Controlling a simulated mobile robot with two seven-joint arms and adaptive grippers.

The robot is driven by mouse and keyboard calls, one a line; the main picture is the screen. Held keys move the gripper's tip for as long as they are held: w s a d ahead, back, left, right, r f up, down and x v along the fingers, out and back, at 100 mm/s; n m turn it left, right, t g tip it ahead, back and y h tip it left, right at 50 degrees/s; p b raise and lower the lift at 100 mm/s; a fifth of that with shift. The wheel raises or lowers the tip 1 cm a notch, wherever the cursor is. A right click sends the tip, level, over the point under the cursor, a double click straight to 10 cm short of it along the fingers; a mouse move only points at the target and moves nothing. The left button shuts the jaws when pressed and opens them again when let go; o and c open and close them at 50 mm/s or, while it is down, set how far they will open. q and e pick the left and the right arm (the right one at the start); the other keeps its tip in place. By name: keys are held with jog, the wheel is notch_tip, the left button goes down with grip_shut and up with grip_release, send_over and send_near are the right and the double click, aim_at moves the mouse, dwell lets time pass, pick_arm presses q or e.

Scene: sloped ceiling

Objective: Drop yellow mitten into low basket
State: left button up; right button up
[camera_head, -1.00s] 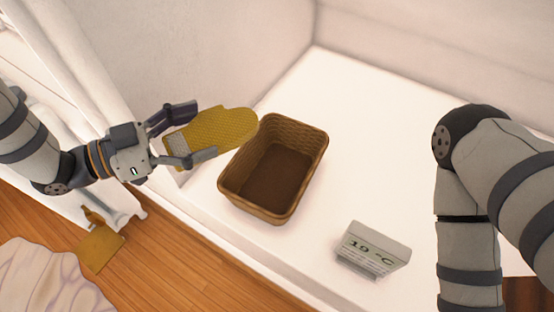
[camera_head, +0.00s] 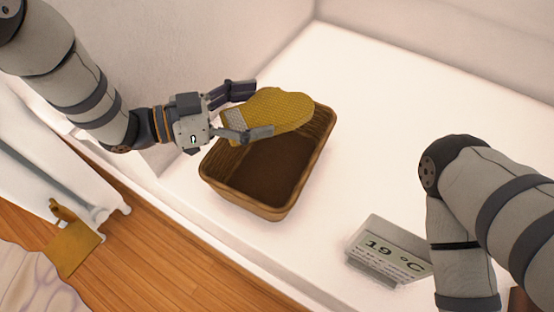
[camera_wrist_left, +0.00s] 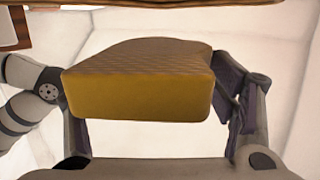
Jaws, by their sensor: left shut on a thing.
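The yellow mitten (camera_head: 275,112) has a quilted face and a grey cuff. My left gripper (camera_head: 243,112) is shut on it near the cuff, with one finger on each side. The mitten is held above the back part of the low basket (camera_head: 272,208), a brown woven basket with an open top. The mitten hides part of the basket's back rim. In the left wrist view the mitten (camera_wrist_left: 140,95) fills the space between the fingers. My right arm shows at the right of the head view, but its gripper is out of the picture.
The basket stands on a white surface (camera_head: 370,110) with walls behind and at left. A display reading 19 °C (camera_head: 388,254) stands at the front right. Wooden floor (camera_head: 150,255) lies below the front edge.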

pick_arm(q)
jog(key=o, duration=1.3)
jog(key=v, duration=0.7)
jog(key=shift+a, duration=0.25)
